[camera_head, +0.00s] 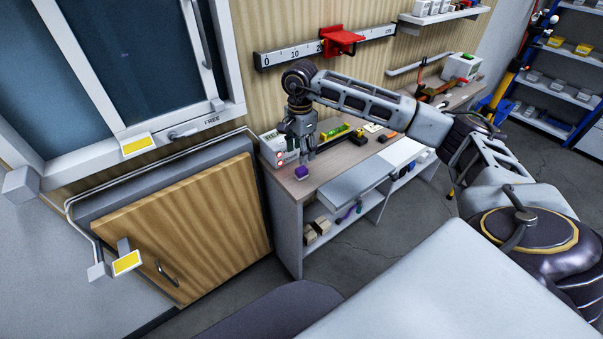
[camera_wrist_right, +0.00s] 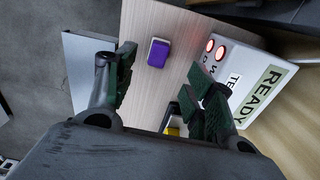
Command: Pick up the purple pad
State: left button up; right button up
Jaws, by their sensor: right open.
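The purple pad (camera_head: 301,172) lies on the near left end of the workbench top (camera_head: 342,158). In the right wrist view the pad (camera_wrist_right: 158,53) is a small purple block with a pale edge, beyond the fingertips and between their lines. My right gripper (camera_head: 306,154) points down just above the pad, with a gap between them. Its fingers (camera_wrist_right: 163,85) are spread apart with nothing between them. My left gripper is in neither view.
A white box marked READY (camera_wrist_right: 250,85) with red lights stands close beside the pad. A wooden door panel (camera_head: 180,225) stands left of the bench. A red clamp (camera_head: 340,40) is on the wall rail above.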

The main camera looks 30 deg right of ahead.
aim_at(302, 169)
notch_tip(302, 169, down, 4)
jog(key=shift+r, duration=0.25)
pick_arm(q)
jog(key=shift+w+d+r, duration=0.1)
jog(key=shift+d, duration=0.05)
pick_arm(e)
jog(key=shift+f, duration=0.1)
jog(key=shift+s+d+f+p, duration=0.1)
jog(key=shift+f+p, duration=0.1)
jog(key=shift+f, duration=0.95)
jog(key=shift+s+f+p, duration=0.1)
jog(key=shift+f+p, duration=0.1)
jog(key=shift+f, duration=0.95)
jog(key=shift+w+f, duration=0.1)
jog(key=shift+f, duration=0.2)
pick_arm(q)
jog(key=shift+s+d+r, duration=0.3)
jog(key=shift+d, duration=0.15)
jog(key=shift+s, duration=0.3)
